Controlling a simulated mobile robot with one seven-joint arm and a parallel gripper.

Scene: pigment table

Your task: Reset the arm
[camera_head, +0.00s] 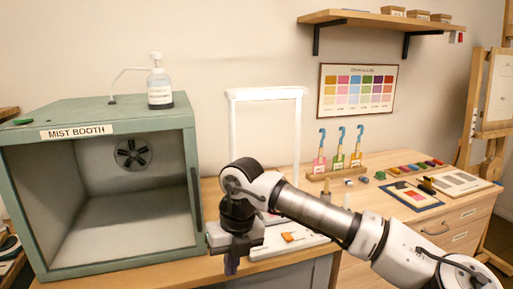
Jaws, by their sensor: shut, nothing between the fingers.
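My arm (330,215) reaches in from the lower right of the head view. My gripper (232,265) points down at the front edge of the table, right of the mist booth. It is shut and holds nothing. It hangs in front of a white board or tray (300,243) with a small orange piece (290,237) on it, and hides part of it.
The green mist booth (115,124) stands open at the left, with a pump bottle (159,85) on top. A white frame (265,94) stands behind my arm. Hooked bottles stand in a wooden rack (335,174). Pigment pieces (408,170) and cards (460,183) lie at the right.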

